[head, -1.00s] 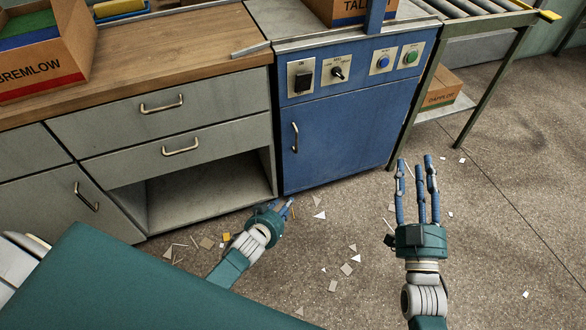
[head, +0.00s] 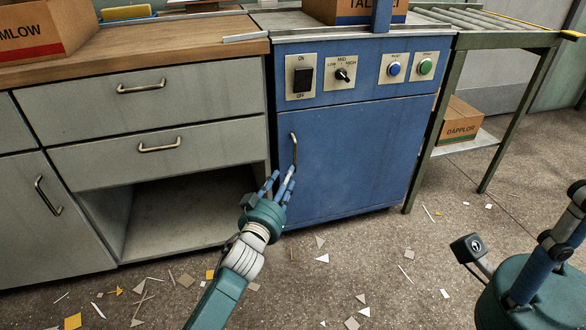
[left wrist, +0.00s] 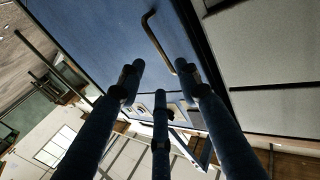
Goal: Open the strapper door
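The blue strapper door (head: 350,150) is shut on the front of the strapper cabinet. Its bronze bar handle (head: 295,149) stands upright near the door's left edge. My left gripper (head: 280,181) is just below the handle, fingers pointing up toward it. In the left wrist view the fingers (left wrist: 160,80) are spread, with nothing between them. There the handle (left wrist: 155,40) lies beyond the fingertips, nearest the right finger; whether they touch is unclear. My right gripper is out of view; only parts of my right arm show at the lower right.
A switch panel (head: 360,72) sits above the door. Grey drawers (head: 150,98) and an open shelf bay (head: 180,220) stand at left. A roller conveyor (head: 480,25) with green legs stands at right. Scraps litter the floor before the door.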

